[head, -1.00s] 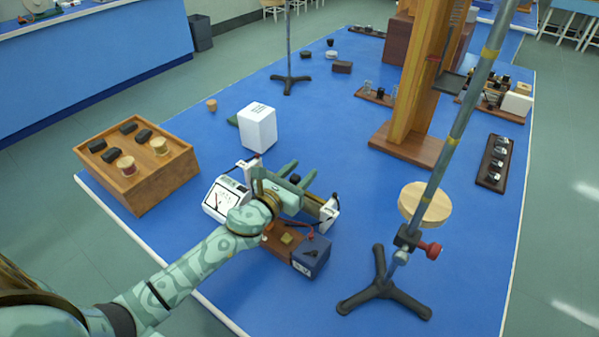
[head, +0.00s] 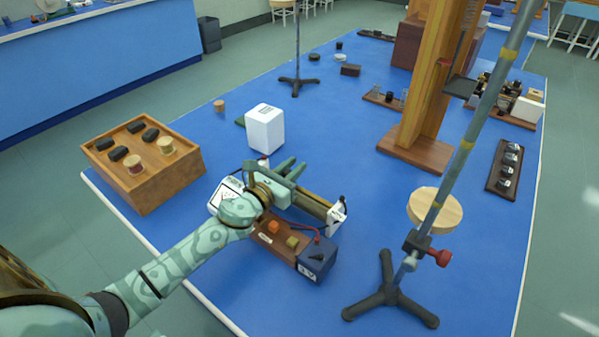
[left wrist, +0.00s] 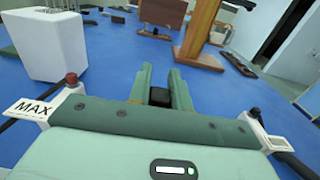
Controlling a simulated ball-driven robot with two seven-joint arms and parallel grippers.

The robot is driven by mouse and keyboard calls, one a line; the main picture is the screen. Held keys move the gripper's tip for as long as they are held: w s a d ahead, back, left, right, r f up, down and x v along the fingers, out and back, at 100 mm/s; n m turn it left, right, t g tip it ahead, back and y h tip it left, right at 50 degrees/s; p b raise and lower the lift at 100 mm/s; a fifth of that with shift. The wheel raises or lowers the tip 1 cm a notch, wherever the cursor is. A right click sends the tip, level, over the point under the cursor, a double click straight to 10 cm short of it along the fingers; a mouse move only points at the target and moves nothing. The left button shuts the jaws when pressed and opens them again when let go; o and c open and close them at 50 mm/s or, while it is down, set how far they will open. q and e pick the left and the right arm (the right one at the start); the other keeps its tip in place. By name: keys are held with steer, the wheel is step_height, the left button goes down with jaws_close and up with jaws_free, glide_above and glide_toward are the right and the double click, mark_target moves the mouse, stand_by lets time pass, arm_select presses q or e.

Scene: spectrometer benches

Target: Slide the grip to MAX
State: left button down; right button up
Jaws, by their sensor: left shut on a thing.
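A sliding rheostat with white end blocks lies on the blue bench; its bare tube (head: 308,203) shows to the right of my gripper. Its right end block (head: 337,215) is plain in the head view. In the left wrist view the left end block carries a MAX label (left wrist: 32,108). My left gripper (head: 291,169) is over the left part of the rheostat, shut on the black grip (left wrist: 159,97), which shows between the fingers in the left wrist view. The gripper hides the grip in the head view. My right gripper is not in view.
A white box (head: 265,130) stands just behind the MAX end. A meter (head: 226,190) and a battery board (head: 285,240) lie in front. A tripod stand (head: 388,300) is at the right, a wooden box (head: 150,185) at the left.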

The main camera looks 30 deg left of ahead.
arm_select(q)
steer(key=shift+d, duration=0.2)
steer(key=c, duration=1.3)
jaws_free()
steer(key=shift+s, duration=0.15)
steer(key=shift+s, duration=0.3)
steer(key=s, duration=0.5)
steer(key=s+a+b, duration=0.1)
steer(key=s, duration=0.3)
steer(key=s+a+b, duration=0.1)
steer(key=s, duration=0.4)
steer(key=shift+s+a+f, duration=0.1)
steer(key=shift+s+f, duration=0.05)
steer(key=shift+s, duration=0.55)
